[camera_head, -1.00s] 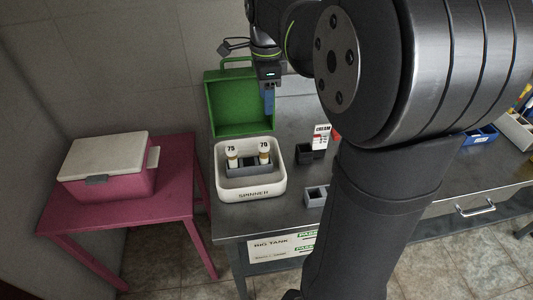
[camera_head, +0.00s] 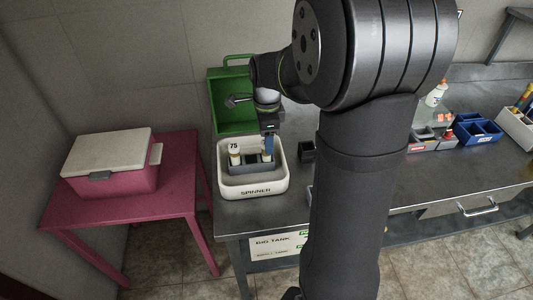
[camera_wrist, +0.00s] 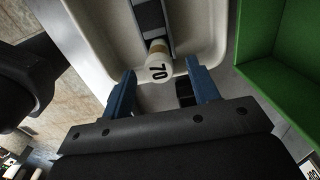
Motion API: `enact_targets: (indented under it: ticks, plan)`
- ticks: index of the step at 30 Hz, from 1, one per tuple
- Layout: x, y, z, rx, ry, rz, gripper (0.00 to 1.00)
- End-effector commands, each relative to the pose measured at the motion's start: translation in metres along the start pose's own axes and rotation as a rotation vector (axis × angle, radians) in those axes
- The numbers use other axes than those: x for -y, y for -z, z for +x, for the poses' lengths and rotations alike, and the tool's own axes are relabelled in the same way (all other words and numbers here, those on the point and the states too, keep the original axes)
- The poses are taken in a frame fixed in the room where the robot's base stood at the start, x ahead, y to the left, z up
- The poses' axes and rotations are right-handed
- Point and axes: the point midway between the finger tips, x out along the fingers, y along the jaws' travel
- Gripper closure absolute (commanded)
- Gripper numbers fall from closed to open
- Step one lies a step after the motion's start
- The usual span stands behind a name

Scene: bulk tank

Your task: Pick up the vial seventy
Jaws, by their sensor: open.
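The vial seventy (camera_wrist: 158,70) has a white cap marked 70 and stands in the grey rack (camera_wrist: 150,18) inside the white spinner tray (camera_wrist: 100,40). My gripper (camera_wrist: 162,88) is open, with its blue fingers on either side of the vial's cap in the wrist view; I cannot tell whether they touch it. In the head view my gripper (camera_head: 269,148) is over the right end of the rack and hides most of this vial. A second vial, marked 75 (camera_head: 234,152), stands at the rack's left end. The spinner tray (camera_head: 252,190) sits on the metal bench.
A green open box (camera_head: 228,118) stands behind the tray. A small dark holder (camera_head: 306,152) is just right of the tray. A pink table with a pink cooler (camera_head: 112,165) stands at the left. Blue bins (camera_head: 476,132) and a bottle (camera_head: 436,94) are at the right.

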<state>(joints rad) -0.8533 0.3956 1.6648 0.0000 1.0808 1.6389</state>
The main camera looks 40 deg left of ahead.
Motion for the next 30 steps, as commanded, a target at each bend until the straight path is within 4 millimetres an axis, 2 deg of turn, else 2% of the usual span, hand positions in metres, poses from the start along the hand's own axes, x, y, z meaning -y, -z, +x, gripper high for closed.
enact_targets:
  ticks: [3, 6, 14, 17, 22, 30]
  plan:
    - [-0.002, -0.001, 0.02, 0.0, -0.004, 0.0, 0.45]
    - [-0.002, -0.001, 0.029, 0.0, -0.002, 0.0, 0.45]
    - [-0.001, -0.001, 0.032, 0.0, 0.0, 0.0, 0.45]
    - [-0.001, -0.001, 0.032, 0.0, 0.0, 0.0, 0.61]
    - [-0.001, -0.001, 0.032, 0.0, 0.0, 0.0, 0.94]
    - [-0.001, -0.001, 0.031, 0.0, 0.001, 0.0, 0.94]
